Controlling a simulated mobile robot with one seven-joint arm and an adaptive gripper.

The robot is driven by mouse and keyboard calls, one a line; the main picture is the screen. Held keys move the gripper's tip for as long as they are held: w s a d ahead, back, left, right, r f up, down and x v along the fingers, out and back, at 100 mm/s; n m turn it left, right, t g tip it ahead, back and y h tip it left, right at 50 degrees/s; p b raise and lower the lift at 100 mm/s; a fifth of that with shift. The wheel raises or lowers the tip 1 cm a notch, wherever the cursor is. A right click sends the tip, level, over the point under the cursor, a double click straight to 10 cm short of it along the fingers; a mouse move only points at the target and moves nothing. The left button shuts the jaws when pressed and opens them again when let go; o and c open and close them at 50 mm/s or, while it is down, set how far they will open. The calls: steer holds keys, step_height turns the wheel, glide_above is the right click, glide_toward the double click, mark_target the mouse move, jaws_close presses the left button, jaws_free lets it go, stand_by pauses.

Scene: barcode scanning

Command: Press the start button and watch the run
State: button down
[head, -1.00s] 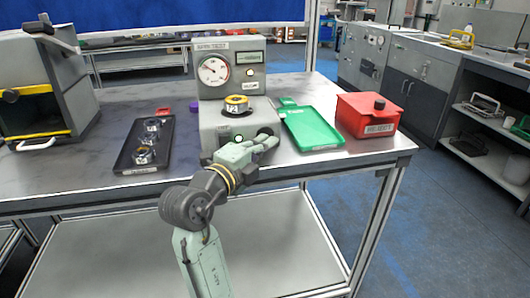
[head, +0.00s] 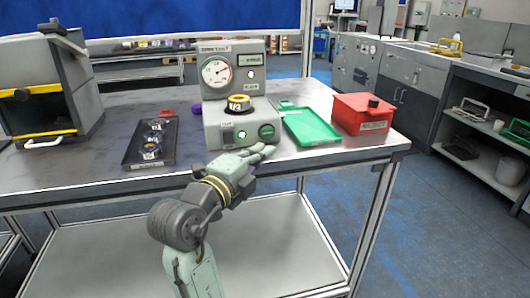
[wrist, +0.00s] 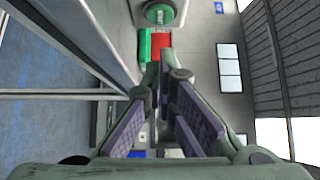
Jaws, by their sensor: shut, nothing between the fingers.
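The grey test machine (head: 216,133) stands on the bench, with a round dial (head: 216,72) and a small display (head: 248,59) on its upper panel. A yellow-topped round part (head: 238,103) with a number label sits on its top. The green button also shows at the top of the wrist view (wrist: 160,13). My gripper (head: 268,149) is shut and empty, just below and in front of the button, apart from it. The fingers also show in the wrist view (wrist: 160,72).
A black tray (head: 133,157) with several round parts lies left of the machine. A green tray (head: 312,127) and a red lidded box (head: 362,113) stand to the right. A grey open-fronted cabinet (head: 88,92) is at the far left. The bench's front edge (head: 330,160) runs near my gripper.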

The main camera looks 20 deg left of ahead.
steer(key=s+a+b, duration=0.1)
steer(key=s, duration=0.5)
steer(key=shift+f, duration=0.1)
stand_by(0.6)
steer(key=shift+a, duration=0.1)
stand_by(1.4)
